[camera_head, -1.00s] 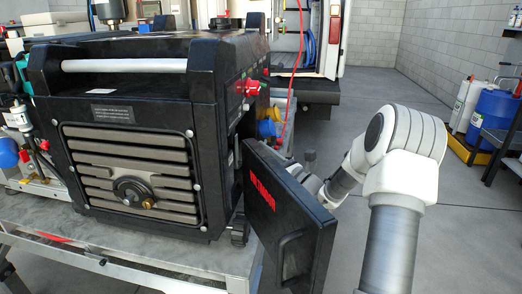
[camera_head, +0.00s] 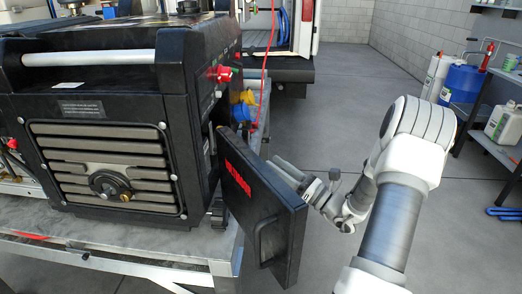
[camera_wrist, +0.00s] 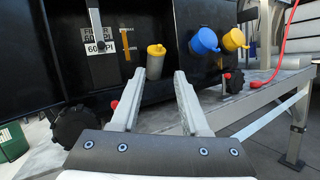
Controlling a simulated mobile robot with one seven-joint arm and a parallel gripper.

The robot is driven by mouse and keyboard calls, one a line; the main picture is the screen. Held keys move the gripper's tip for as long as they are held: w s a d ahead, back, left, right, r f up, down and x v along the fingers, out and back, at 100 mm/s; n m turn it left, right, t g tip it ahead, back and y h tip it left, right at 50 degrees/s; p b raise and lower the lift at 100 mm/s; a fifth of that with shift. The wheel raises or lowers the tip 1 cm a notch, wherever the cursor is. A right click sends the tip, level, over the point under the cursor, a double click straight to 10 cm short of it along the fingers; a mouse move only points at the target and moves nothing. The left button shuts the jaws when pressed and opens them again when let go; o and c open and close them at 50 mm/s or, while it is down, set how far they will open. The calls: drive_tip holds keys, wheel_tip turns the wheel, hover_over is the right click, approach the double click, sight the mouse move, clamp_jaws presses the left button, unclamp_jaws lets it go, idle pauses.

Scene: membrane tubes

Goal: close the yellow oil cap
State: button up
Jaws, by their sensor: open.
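A small yellow cap (camera_wrist: 156,49) sits on a grey cylindrical neck (camera_wrist: 155,68) in front of the dark machine side in the wrist view. I cannot tell whether it is fully seated. My gripper (camera_wrist: 158,78) is open and empty, its two fingers pointing toward the machine. The yellow cap and neck show beyond the gap between the fingertips, apparently not touched. In the head view my gripper (camera_head: 281,165) is beside the open black door, on its far side. A larger yellow cap (camera_wrist: 235,40) and a blue cap (camera_wrist: 204,41) are to the right.
The black machine (camera_head: 90,150) stands on a metal table (camera_head: 120,240). Its black door (camera_head: 262,205) swings out between the machine and my arm. A black knob (camera_wrist: 70,127) is left of my gripper; a smaller black knob (camera_wrist: 234,82) is right.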

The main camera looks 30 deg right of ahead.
drive_tip(key=shift+v, duration=1.15)
